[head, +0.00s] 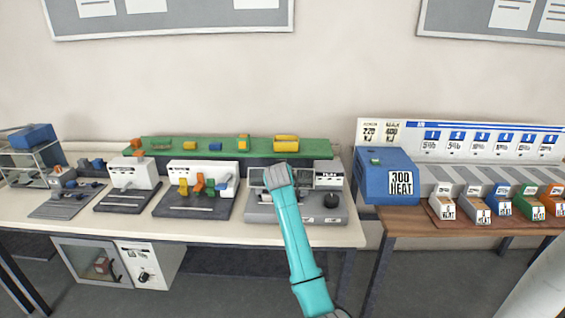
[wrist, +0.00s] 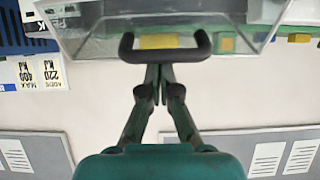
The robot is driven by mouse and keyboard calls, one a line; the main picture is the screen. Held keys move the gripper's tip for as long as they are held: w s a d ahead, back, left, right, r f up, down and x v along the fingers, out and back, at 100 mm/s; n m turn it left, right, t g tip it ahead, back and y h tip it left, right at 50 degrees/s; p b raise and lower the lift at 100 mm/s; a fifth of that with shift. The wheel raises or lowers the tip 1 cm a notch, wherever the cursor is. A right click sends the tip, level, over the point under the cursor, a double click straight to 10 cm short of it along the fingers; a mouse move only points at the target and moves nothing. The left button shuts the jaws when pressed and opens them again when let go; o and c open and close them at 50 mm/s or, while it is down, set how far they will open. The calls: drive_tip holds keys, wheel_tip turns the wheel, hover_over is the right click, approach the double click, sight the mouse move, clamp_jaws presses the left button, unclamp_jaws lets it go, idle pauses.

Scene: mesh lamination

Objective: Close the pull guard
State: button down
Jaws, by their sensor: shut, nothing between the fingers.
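The clear guard (wrist: 95,28) fills the top of the wrist view, with a black U-shaped handle (wrist: 165,56) on its edge. My gripper (wrist: 158,72) is shut and empty, its fingertips at the handle's bar near its middle. I cannot tell whether they touch it. In the head view, the grey machine (head: 290,212) with a black knob (head: 331,200) stands at the right end of the pale table. My wrist (head: 279,176) is over it and hides my fingers and much of the guard. How far open the guard is cannot be told.
A blue box (head: 386,180) labelled 300 HEAT stands close to the right on a brown table (head: 405,222). Small labelled bins (head: 480,212) are further right. Other small machines (head: 195,205) stand to the left, and a green strip (head: 225,146) holds coloured parts behind.

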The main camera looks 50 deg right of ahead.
drive_tip(key=s+a+f, duration=0.1)
drive_tip(key=f, duration=0.2)
drive_tip(key=s+a+f+t+h, duration=0.1)
drive_tip(key=a+f, duration=0.1)
drive_tip(key=f, duration=0.1)
drive_tip(key=s+a+f+h, duration=0.1)
drive_tip(key=f, duration=0.2)
drive_tip(key=shift+s+a+f+t, duration=0.25)
drive_tip(key=shift+s+a+t, duration=0.05)
drive_tip(key=shift+s+a, duration=0.05)
drive_tip(key=shift+s+a+f, duration=0.1)
drive_tip(key=shift+f, duration=0.45)
drive_tip(key=shift+s+a+f, duration=0.1)
drive_tip(key=shift+f, duration=0.4)
wheel_tip(320, 180, up, 6)
drive_tip(key=w+f, duration=0.1)
drive_tip(key=s+a, duration=0.6)
drive_tip(key=a, duration=0.1)
drive_tip(key=shift+s+f, duration=0.15)
drive_tip(key=shift+f, duration=0.15)
